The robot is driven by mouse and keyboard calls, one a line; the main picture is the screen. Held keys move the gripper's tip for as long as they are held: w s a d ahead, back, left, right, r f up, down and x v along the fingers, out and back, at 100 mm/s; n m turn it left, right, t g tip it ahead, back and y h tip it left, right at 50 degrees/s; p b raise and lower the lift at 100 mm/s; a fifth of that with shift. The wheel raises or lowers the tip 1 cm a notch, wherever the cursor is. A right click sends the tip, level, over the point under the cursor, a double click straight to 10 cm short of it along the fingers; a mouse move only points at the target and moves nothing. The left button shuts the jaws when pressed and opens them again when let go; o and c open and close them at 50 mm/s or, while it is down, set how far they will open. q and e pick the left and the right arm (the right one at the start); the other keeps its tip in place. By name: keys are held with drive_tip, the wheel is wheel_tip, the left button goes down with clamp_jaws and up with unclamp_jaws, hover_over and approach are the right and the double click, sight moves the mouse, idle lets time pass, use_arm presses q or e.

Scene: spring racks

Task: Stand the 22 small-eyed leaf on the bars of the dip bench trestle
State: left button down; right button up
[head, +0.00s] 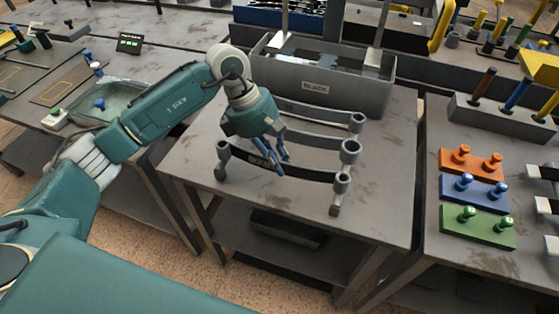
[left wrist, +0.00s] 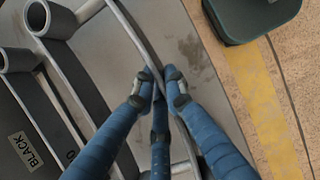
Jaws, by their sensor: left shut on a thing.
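My left gripper (head: 284,166) points down over the nearest of several curved dark leaves on the dip bench and is shut on this leaf (head: 312,177) near its middle. The leaf has a round eye at each end; its number is not readable. In the left wrist view the blue fingers (left wrist: 157,88) close around a thin curved edge. My right gripper is not in view.
Other leaves (head: 320,143) with eyes stand close behind the held one. A grey tank (head: 345,98) labelled BLACK stands behind them. The bench top (head: 385,190) is clear on the right. Orange, blue and green pegged blocks (head: 472,192) are on the right table.

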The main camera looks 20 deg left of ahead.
use_arm(q)
drive_tip(key=shift+w, duration=0.1)
drive_tip(key=c, duration=1.7)
unclamp_jaws()
drive_tip(key=o, duration=0.5)
drive_tip(key=shift+f, duration=0.2)
drive_tip(key=shift+r, duration=0.15)
drive_tip(key=shift+r+p, duration=1.45)
drive_tip(key=shift+r, duration=2.05)
drive_tip(key=shift+s+f, duration=0.1)
drive_tip(key=shift+s, duration=0.1)
